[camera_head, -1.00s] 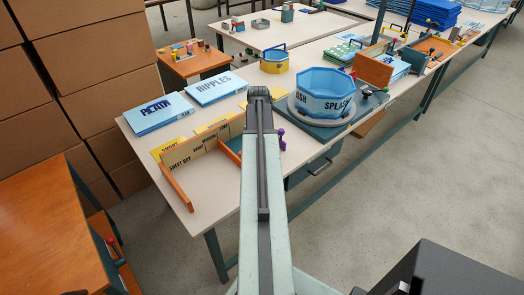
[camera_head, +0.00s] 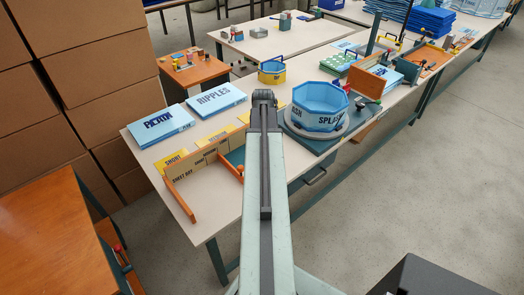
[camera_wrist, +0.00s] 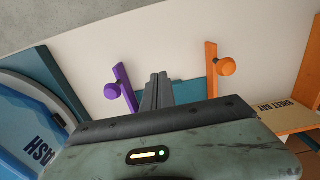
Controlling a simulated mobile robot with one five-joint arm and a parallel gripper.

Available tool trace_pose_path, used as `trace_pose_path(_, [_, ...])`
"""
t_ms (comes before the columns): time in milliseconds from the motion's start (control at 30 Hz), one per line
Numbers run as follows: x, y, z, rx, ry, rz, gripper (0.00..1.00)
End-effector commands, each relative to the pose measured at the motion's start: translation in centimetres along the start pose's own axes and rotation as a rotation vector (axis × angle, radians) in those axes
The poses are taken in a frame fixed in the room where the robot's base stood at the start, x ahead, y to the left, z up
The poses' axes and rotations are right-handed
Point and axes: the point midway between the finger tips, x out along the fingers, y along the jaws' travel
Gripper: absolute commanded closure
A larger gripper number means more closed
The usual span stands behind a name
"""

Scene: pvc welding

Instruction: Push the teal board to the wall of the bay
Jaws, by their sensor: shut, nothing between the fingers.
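The teal board (camera_wrist: 190,92) lies flat on the cream table and is mostly hidden behind my gripper in the wrist view. A small teal part also shows in the head view (camera_head: 236,156), left of my arm. The bay, marked SHEET BAY, has a cream wall (camera_head: 196,165) with orange edges; its end shows at the right of the wrist view (camera_wrist: 277,113). My gripper (camera_wrist: 158,78) is shut and empty, with its fingertips over or beside the board; contact is unclear. In the head view my arm hides it.
An orange bar with a knob (camera_wrist: 226,67) stands right of my fingers, and a purple one (camera_wrist: 112,90) left. A blue SPLASH tub (camera_head: 318,107) sits on a teal base right of my arm. Blue RIPPLES (camera_head: 216,98) and another blue box (camera_head: 160,125) stand behind the bay.

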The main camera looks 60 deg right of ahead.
Motion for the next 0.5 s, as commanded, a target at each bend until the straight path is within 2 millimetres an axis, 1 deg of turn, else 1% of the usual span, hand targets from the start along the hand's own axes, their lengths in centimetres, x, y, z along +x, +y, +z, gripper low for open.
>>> trace_pose_path(33, [-1.2, 0.0, 0.0, 0.000, 0.000, 0.000, 1.00])
trace_pose_path(333, [-1.1, -0.1, 0.0, -0.001, 0.000, 0.000, 1.00])
trace_pose_path(367, [-1.1, -0.1, 0.0, -0.001, 0.000, 0.000, 0.94])
trace_pose_path(400, [-1.1, -0.2, -0.1, -0.003, 0.000, 0.000, 0.83])
trace_pose_path(467, [-1.1, -1.0, -0.6, -0.009, 0.000, 0.000, 0.67])
trace_pose_path(500, [-1.1, -2.1, -1.2, -0.017, 0.000, 0.000, 0.67])
